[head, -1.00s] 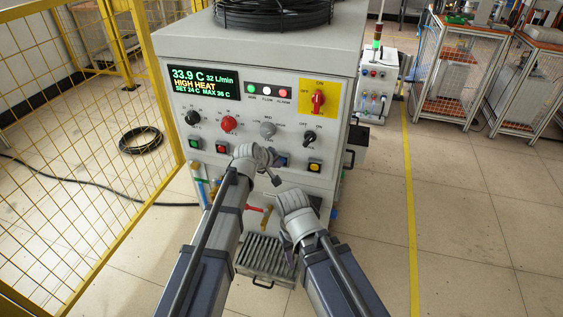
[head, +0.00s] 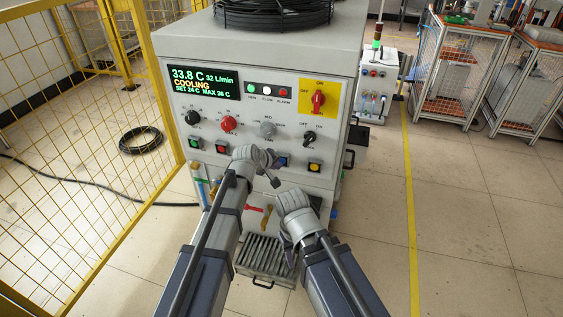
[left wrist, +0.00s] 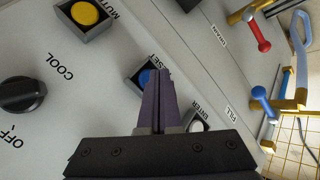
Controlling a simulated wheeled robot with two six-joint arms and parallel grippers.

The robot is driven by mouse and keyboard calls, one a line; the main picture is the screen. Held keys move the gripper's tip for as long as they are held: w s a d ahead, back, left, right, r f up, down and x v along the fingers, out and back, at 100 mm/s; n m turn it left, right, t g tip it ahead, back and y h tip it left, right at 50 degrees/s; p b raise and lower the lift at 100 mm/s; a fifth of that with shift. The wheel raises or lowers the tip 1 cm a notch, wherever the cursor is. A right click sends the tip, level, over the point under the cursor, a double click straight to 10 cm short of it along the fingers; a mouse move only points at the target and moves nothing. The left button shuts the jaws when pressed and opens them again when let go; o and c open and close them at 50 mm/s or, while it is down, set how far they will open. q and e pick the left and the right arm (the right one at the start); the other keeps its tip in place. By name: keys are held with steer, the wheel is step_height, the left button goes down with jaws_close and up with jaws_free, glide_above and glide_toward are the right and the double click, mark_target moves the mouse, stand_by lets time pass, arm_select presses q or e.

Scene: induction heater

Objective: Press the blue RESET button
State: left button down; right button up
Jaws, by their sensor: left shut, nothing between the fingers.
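The blue RESET button (head: 283,160) is on the lower button row of the grey heater cabinet, partly hidden behind my left wrist in the head view. In the left wrist view the blue button (left wrist: 148,77) sits in a dark square frame, partly covered by my fingers. My left gripper (left wrist: 160,75) is shut and empty, its purple fingertips overlapping the button; I cannot tell whether they touch it. In the head view my left gripper (head: 274,181) is in front of the panel. My right gripper (head: 288,245) is lower and its fingers are unclear.
A yellow MUTE button (left wrist: 86,13) and an ENTER button (left wrist: 200,122) flank RESET. A black COOL knob (left wrist: 20,94) is nearby. The display (head: 204,82) reads 33.8 C, COOLING. A yellow mesh fence (head: 80,120) stands left.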

arm_select(q)
steer(key=shift+s+a, duration=0.1)
steer(key=shift+s, duration=0.2)
steer(key=shift+s+a, duration=0.25)
steer(key=shift+s, duration=0.55)
steer(key=shift+s+a, duration=0.3)
steer(key=shift+s, duration=0.5)
steer(key=shift+s+a, duration=0.25)
steer(key=shift+s, duration=0.55)
steer(key=s+a, duration=0.3)
steer(key=s, duration=0.7)
steer(key=shift+s+a, duration=0.2)
arm_select(e)
steer(key=shift+s+a, duration=0.45)
steer(key=shift+s, duration=0.3)
